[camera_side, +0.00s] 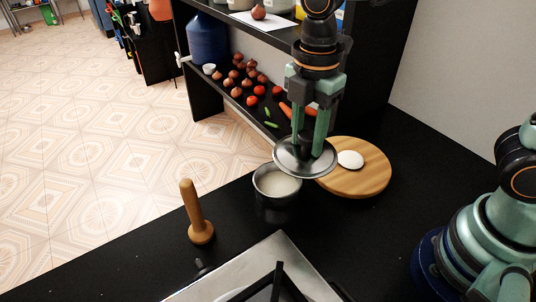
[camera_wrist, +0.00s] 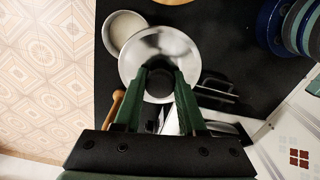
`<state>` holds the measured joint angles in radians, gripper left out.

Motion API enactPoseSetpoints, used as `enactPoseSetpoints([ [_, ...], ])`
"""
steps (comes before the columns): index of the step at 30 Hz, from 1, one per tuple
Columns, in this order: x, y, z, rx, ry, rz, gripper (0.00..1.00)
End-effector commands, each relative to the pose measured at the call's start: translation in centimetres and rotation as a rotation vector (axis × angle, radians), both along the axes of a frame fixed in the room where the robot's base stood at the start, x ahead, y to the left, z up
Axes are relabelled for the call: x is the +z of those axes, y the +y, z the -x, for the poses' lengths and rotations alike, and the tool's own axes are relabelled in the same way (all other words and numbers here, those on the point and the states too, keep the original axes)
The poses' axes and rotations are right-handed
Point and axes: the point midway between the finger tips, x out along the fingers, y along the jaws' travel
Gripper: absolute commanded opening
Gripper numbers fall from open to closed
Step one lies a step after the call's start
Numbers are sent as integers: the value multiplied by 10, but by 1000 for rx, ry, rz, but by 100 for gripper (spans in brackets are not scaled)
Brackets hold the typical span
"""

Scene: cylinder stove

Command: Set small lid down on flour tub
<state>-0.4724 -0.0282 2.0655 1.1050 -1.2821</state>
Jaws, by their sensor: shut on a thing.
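The small lid (camera_side: 291,160) is a round silver metal lid with a dark knob. My gripper (camera_side: 312,150) points down and is shut on the lid's knob, holding the lid in the air. In the side view the lid appears just above and to the right of the flour tub (camera_side: 266,208), a dark round tub with pale flour inside. The tub is uncovered. In the wrist view the lid (camera_wrist: 145,48) overlaps part of the tub's rim (camera_wrist: 107,36), and my gripper's fingers (camera_wrist: 158,85) close around the dark knob (camera_wrist: 158,82).
A wooden board (camera_side: 371,181) with a white round piece (camera_side: 350,159) lies right of the tub. A wooden pestle (camera_side: 194,212) stands to its left. A stove (camera_side: 240,273) is at the front. A shelf behind holds vegetables (camera_side: 260,90) and a blue container (camera_side: 207,40).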

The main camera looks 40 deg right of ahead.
Motion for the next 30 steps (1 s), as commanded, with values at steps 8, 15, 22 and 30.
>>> enactPoseSetpoints([
  [8,-43,2,-55,-2,3,2,0],
  [15,-62,0,-74,0,0,0,0],
  [22,-64,0,-76,1,-2,0,0],
  [30,-66,0,-76,1,0,0,0],
])
